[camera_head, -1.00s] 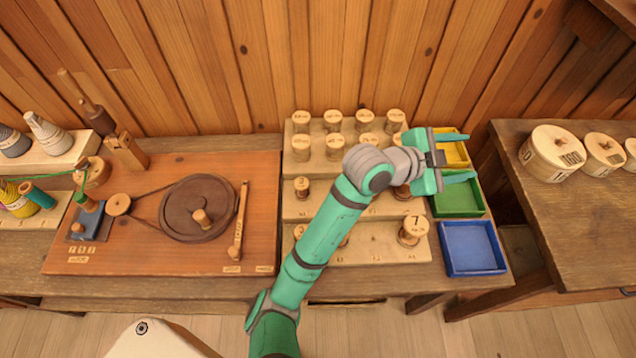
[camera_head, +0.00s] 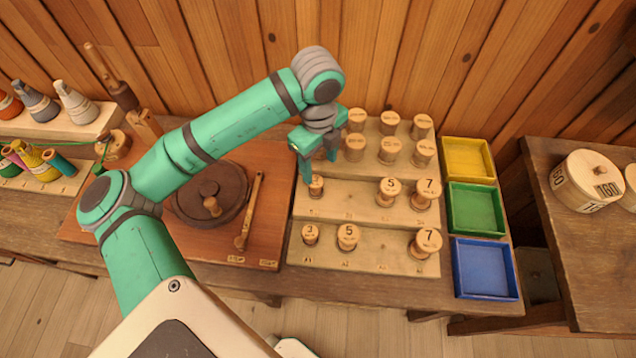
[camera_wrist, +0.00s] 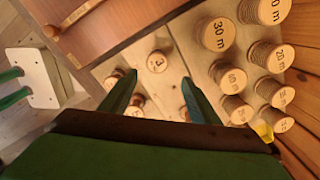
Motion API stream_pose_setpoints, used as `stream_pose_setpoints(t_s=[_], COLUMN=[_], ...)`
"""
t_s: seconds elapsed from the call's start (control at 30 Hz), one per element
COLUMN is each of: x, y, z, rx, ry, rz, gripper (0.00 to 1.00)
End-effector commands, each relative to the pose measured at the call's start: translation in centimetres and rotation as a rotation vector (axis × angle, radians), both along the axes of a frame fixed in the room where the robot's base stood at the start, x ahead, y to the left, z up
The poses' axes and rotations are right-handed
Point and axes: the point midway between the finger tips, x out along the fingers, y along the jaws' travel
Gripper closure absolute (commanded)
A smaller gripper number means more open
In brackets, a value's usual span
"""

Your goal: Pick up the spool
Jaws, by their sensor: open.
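My gripper (camera_head: 320,171) is open and empty, pointing down over the left end of the middle step of the spool rack (camera_head: 350,205). A small wooden spool (camera_head: 316,187) stands upright there, just below the fingers and partly hidden by one of them. In the wrist view a spool marked 3 (camera_wrist: 157,62) shows just past the fingertips (camera_wrist: 160,76), about between them. I cannot tell whether a finger touches it. Other spools on this step are marked 5 (camera_head: 388,191) and 7 (camera_head: 426,193).
The front step holds spools marked 3 (camera_head: 310,234), 5 (camera_head: 348,237) and 7 (camera_head: 425,243). Taller spools (camera_head: 390,150) crowd the back, near my gripper. Yellow (camera_head: 489,158), green (camera_head: 498,210) and blue (camera_head: 514,268) trays lie right, empty. A wheel board (camera_head: 150,228) lies left.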

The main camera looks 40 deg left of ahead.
Motion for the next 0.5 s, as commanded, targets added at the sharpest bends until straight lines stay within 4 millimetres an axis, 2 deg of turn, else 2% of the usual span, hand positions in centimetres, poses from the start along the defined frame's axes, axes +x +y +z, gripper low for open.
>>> stream_pose_setpoints(t_s=[0.1, 0.3, 0.5], x=[-0.7, -0.6, -0.6], y=[0.6, 0.6, 0.6], z=[-0.7, -3.7, -5.4], rx=[0.012, 0.009, 0.01], ry=[0.021, 0.021, 0.018], rz=[0.001, 0.001, 0.0], gripper=[0.44, 0.44, 0.44])
